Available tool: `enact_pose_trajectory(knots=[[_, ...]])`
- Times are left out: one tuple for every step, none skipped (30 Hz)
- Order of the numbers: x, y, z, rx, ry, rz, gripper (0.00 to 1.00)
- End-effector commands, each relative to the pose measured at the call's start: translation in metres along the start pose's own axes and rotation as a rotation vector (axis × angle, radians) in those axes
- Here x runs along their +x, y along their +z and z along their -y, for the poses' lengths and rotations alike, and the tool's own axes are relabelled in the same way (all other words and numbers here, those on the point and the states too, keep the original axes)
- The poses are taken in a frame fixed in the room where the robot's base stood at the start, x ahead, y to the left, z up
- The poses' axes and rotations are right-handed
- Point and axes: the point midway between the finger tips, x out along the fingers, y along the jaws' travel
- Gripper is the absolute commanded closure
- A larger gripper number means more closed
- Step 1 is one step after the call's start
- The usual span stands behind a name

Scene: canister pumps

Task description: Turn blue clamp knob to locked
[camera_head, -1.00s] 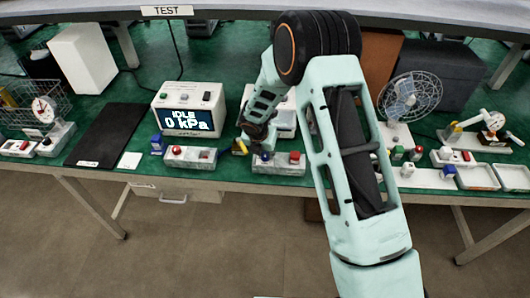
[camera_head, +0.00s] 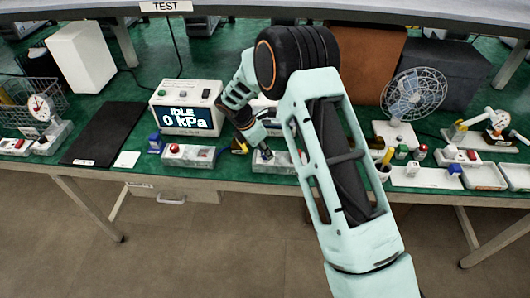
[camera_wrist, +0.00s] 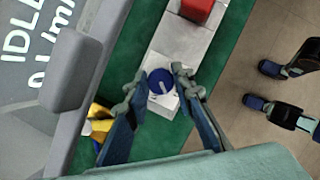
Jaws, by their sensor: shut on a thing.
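The blue clamp knob (camera_wrist: 161,82) is round with a pale mark on its face. It sits at the end of a light grey fixture (camera_wrist: 174,45), which also shows in the head view (camera_head: 286,166). My gripper (camera_wrist: 159,80) has one finger on each side of the knob and is shut on it. In the head view my gripper (camera_head: 266,155) points down at the fixture's left end and hides the knob there. A red block (camera_wrist: 197,9) stands further along the fixture.
A display box (camera_head: 187,110) reading IDLE 0 kPa stands behind left. A similar fixture with a red button (camera_head: 175,149) is to the left. A yellow and black thing (camera_head: 239,146) is close beside my gripper. A fan (camera_head: 412,95) stands at right.

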Motion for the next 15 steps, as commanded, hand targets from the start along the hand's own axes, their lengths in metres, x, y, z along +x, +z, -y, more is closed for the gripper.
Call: enact_pose_trajectory(knots=[[0.0009, -0.0004, -0.001, 0.019, -0.006, 0.0, 1.0], [0.0008, -0.0004, -0.0008, 0.031, -0.011, 0.0, 1.0], [0.0007, -0.0002, -0.0008, 0.044, -0.017, 0.001, 1.0], [0.0005, -0.0002, -0.001, 0.052, -0.02, 0.001, 1.0], [0.0004, -0.0002, -0.0012, 0.059, -0.023, 0.001, 1.0], [0.0003, -0.0002, -0.0011, 0.068, -0.027, 0.0, 1.0], [0.0003, -0.0002, -0.0008, 0.073, -0.03, 0.0, 1.0], [0.0003, -0.0003, -0.0006, 0.078, -0.032, 0.0, 1.0], [0.0002, -0.0003, -0.0005, 0.084, -0.035, 0.0, 1.0], [0.0001, -0.0002, -0.0005, 0.087, -0.036, 0.0, 1.0], [0.0001, -0.0002, -0.0005, 0.089, -0.037, 0.0, 1.0], [0.0, -0.0002, -0.0005, 0.091, -0.038, 0.0, 1.0], [0.0, -0.0002, -0.0005, 0.093, -0.038, 0.0, 1.0], [-0.0001, -0.0001, -0.0005, 0.093, -0.038, 0.0, 1.0], [-0.0001, -0.0001, -0.0005, 0.094, -0.038, 0.0, 1.0]])
